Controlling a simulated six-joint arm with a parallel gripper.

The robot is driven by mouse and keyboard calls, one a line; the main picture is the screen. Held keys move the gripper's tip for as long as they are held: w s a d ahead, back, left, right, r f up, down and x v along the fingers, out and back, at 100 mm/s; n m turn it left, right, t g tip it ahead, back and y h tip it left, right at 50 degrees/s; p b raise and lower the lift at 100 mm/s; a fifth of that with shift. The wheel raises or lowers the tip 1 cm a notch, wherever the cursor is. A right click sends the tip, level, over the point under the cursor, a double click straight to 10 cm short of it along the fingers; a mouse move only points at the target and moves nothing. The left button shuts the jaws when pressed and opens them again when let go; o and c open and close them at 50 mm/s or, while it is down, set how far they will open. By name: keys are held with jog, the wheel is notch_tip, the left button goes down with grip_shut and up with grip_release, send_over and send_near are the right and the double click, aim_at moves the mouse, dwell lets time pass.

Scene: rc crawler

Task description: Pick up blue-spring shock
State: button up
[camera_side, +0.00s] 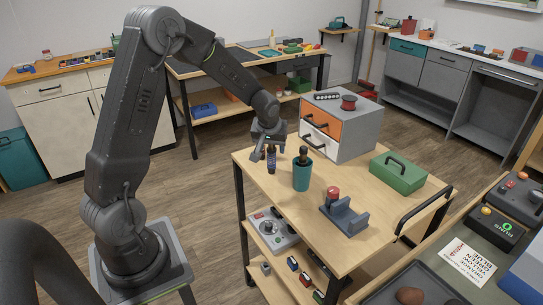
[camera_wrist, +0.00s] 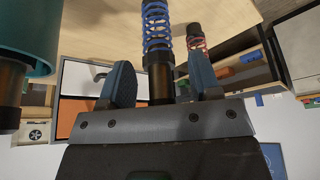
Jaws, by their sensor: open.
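The blue-spring shock (camera_wrist: 157,25) runs from the top of the wrist view down between my gripper's two fingers. Its dark lower body lies in the gap, with visible space on both sides. My gripper (camera_wrist: 160,68) is open around it. In the side view, my gripper (camera_side: 267,148) is low over the left part of the wooden table, with the blue-spring shock (camera_side: 271,161) at its fingers. A red-spring shock (camera_wrist: 196,40) shows behind the right finger in the wrist view, partly hidden.
A teal cup (camera_side: 302,176) with a dark-handled tool stands close to the right of my gripper; it also shows in the wrist view (camera_wrist: 40,40). A drawer cabinet (camera_side: 352,128) stands behind. A green toolbox (camera_side: 398,174) and a grey stand (camera_side: 345,216) are to the right.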

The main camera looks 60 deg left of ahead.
jog(key=c, duration=0.9)
jog(key=shift+c, duration=0.3)
jog(key=shift+r, duration=0.15)
